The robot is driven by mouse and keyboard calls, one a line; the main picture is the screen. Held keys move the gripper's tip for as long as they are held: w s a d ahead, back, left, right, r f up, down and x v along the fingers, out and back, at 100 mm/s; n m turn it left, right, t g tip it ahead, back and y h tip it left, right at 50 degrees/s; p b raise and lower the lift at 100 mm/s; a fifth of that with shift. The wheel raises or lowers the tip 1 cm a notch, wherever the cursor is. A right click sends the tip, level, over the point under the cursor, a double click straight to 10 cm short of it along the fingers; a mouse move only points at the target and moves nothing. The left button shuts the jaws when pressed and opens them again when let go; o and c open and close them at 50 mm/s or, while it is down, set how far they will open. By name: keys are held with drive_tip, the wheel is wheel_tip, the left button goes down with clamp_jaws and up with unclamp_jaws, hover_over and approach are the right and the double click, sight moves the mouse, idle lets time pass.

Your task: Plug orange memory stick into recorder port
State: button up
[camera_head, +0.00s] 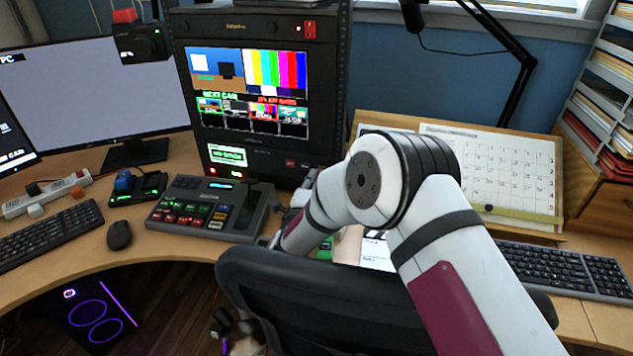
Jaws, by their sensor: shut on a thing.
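The orange memory stick does not show in the head view. A black rack unit (268,158) with a small green-lit display stands under the colour-bar monitor; it may be the recorder, but I cannot make out a port. My white arm reaches in from the lower right, bends at its elbow, and runs down and left toward the desk between the rack and the chair. My gripper is not clearly visible, hidden by my arm and the chair back. Small pale grey parts show just left of my forearm; I cannot tell what they are.
A button console (208,207) sits left of my forearm. A black chair back (300,300) stands in front of the desk. A mouse (119,235), two keyboards (40,240) (560,268) and a calendar board (500,170) take up desk space. Bare desk shows at the left front.

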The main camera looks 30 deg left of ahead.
drive_tip(key=shift+w+a+b, duration=0.15)
drive_tip(key=shift+w+b, duration=0.35)
drive_tip(key=shift+w, duration=0.05)
idle(0.7)
drive_tip(key=o, duration=0.8)
drive_tip(key=shift+o, duration=0.2)
drive_tip(key=shift+s, duration=0.1)
